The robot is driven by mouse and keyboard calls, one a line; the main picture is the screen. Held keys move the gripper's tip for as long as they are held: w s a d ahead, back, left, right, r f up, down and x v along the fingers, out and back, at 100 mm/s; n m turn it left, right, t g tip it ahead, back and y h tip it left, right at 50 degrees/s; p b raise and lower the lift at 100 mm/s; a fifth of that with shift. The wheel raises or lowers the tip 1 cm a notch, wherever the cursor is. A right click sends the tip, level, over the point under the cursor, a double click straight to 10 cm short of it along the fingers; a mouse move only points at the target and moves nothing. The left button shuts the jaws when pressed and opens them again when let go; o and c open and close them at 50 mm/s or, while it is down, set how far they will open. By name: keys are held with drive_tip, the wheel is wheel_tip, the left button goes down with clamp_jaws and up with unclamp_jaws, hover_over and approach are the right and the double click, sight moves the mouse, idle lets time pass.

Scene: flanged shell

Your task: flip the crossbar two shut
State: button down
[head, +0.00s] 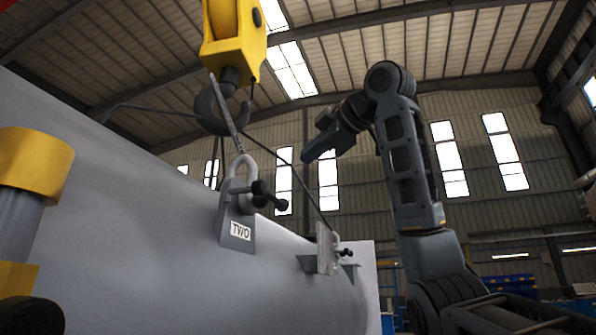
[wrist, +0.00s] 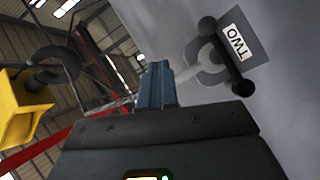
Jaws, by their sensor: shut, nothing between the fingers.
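The lug plate labelled TWO (head: 236,229) stands on the grey shell, with a pale shackle (head: 236,176) through it. Its dark crossbar (head: 268,199), with knobbed ends, sticks out to the right of the shackle. In the wrist view the crossbar (wrist: 226,58) lies across the shackle beside the TWO label (wrist: 235,43). My gripper (head: 307,158) is up and right of the crossbar, apart from it. In the wrist view its fingers (wrist: 157,84) are closed together and empty, left of the crossbar. How far apart they are in depth is unclear.
A yellow hoist block with a dark hook (head: 209,108) hangs above the shackle, with slings running down. A second lug (head: 326,250) with a dark bar stands farther along the shell (head: 130,200). A yellow-topped post (head: 32,165) is at the left.

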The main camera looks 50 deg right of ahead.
drive_tip(key=shift+s+d+r, duration=0.35)
drive_tip(key=shift+s+r, duration=0.3)
drive_tip(key=shift+s, duration=0.25)
drive_tip(key=shift+s+d+r, duration=0.3)
drive_tip(key=shift+s+r, duration=0.3)
drive_tip(key=shift+s, duration=0.25)
